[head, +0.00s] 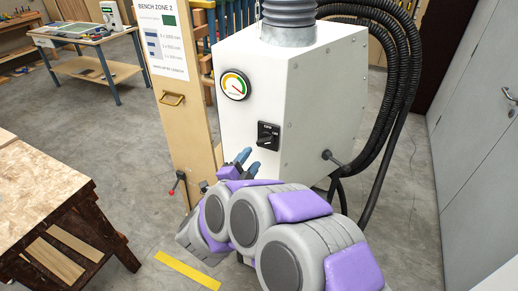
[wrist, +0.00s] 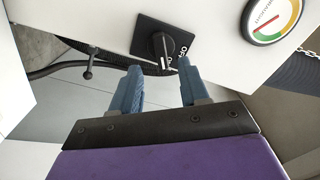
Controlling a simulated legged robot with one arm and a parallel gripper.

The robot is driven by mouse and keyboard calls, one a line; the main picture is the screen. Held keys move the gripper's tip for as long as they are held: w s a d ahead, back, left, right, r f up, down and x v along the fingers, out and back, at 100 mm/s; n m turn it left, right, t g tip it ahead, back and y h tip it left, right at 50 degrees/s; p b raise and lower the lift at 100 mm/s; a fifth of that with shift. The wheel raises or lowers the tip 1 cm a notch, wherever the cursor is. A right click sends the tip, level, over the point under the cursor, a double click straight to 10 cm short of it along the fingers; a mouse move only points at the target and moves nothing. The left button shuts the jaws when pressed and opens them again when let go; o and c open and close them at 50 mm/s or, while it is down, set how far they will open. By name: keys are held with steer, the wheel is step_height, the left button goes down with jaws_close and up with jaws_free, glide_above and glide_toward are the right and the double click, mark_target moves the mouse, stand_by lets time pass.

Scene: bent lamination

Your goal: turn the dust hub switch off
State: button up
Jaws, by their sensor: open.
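The dust hub (head: 290,85) is a white cabinet with bolted edges, in the middle of the head view. Its switch (head: 268,136) is a black rotary knob on a square black plate on the front face. In the wrist view the switch (wrist: 163,45) is close ahead, with white lettering partly readable beside the knob; I cannot tell its setting for sure. My gripper (head: 248,163) is just below and left of the switch in the head view. In the wrist view my gripper (wrist: 159,68) is open, its blue-grey fingers spread either side of the knob, seemingly short of gripping it.
A round gauge (head: 235,85) sits above the switch. A small side lever (head: 333,159) and black hoses (head: 398,90) are on the right. A wooden post with a sign (head: 165,45) stands left. A workbench (head: 45,190) is at lower left; floor between is open.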

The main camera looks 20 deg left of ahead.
mark_target(263, 145)
steer(key=w, duration=0.3)
steer(key=w+d+b, duration=0.1)
steer(key=w, duration=0.1)
steer(key=shift+w+d, duration=0.15)
steer(key=shift+w, duration=0.25)
steer(key=shift+w+r, duration=0.1)
steer(key=shift+w, duration=0.5)
steer(key=shift+w+a, duration=0.1)
steer(key=shift+a, duration=0.1)
jaws_close()
steer(key=shift+d, duration=0.1)
